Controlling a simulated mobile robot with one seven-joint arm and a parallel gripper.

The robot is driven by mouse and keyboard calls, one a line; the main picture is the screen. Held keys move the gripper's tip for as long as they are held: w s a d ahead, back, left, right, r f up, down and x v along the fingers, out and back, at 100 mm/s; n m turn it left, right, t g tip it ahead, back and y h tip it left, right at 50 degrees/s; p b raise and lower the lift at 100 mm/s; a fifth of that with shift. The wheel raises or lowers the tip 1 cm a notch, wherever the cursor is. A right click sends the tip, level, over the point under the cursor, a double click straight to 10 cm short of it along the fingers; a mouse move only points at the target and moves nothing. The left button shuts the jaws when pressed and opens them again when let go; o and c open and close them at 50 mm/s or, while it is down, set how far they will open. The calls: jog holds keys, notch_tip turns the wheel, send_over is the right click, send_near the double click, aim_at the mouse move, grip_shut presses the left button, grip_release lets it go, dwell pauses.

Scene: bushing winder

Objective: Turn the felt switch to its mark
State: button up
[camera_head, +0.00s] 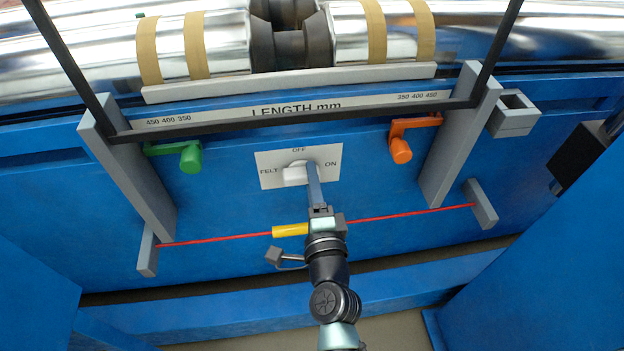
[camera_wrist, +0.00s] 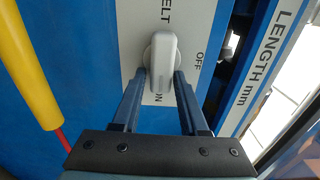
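The felt switch is a light grey knob (camera_wrist: 163,62) on a white plate (camera_head: 268,160) marked FELT at left, OFF at top and ON at right. In the head view my gripper (camera_head: 311,168) covers part of the plate between the knob and ON.
A red cord (camera_head: 395,215) with a yellow sleeve (camera_head: 290,230) runs below the plate, behind my arm. A green clamp (camera_head: 190,158) and an orange clamp (camera_head: 401,150) flank the plate.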

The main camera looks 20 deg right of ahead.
jog(key=shift+o, duration=1.1)
jog(key=b+v, duration=0.1)
jog(key=v, duration=1.2)
jog(key=shift+b, duration=0.4)
jog(key=shift+r, duration=0.1)
